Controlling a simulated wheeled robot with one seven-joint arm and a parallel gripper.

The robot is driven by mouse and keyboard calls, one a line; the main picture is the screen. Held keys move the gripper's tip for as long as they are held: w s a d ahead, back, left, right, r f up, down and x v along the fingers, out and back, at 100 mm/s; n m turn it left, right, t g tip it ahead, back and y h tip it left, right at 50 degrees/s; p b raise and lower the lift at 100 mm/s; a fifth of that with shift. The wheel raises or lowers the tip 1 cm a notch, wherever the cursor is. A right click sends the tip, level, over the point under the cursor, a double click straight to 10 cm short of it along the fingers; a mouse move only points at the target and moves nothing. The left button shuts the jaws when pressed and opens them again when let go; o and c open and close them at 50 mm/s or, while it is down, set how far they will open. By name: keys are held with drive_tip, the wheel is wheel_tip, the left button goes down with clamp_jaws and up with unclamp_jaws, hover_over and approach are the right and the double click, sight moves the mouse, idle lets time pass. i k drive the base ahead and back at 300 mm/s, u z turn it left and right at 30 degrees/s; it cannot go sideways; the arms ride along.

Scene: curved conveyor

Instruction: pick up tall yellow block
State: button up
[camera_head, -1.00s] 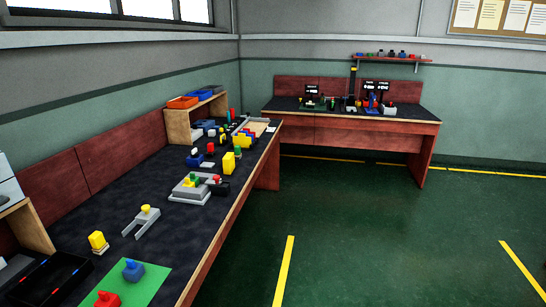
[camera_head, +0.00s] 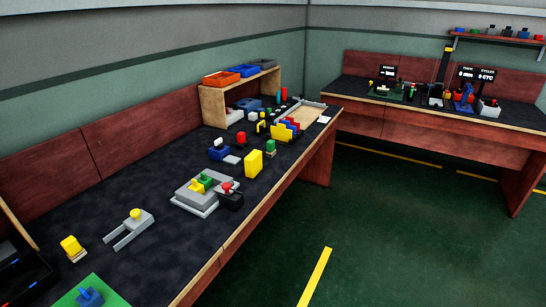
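A tall yellow block (camera_head: 254,164) stands upright on the dark top of the left workbench (camera_head: 130,190), near its front edge. It is right of a small light grey plate and left of a small green block (camera_head: 270,147). Smaller yellow pieces also show: one on a pale base (camera_head: 71,246) at the near left, and one on a grey forked fixture (camera_head: 130,228). My gripper does not show in this view.
A second bench (camera_head: 420,130) stands at the back right. The green floor (camera_head: 400,240) is clear.

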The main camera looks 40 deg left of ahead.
sight(254, 162)
drive_tip(key=u, duration=0.35)
drive_tip(key=i, duration=1.1)
drive_tip(key=u, duration=0.9)
drive_tip(key=i, duration=0.6)
drive_tip(key=u, duration=0.35)
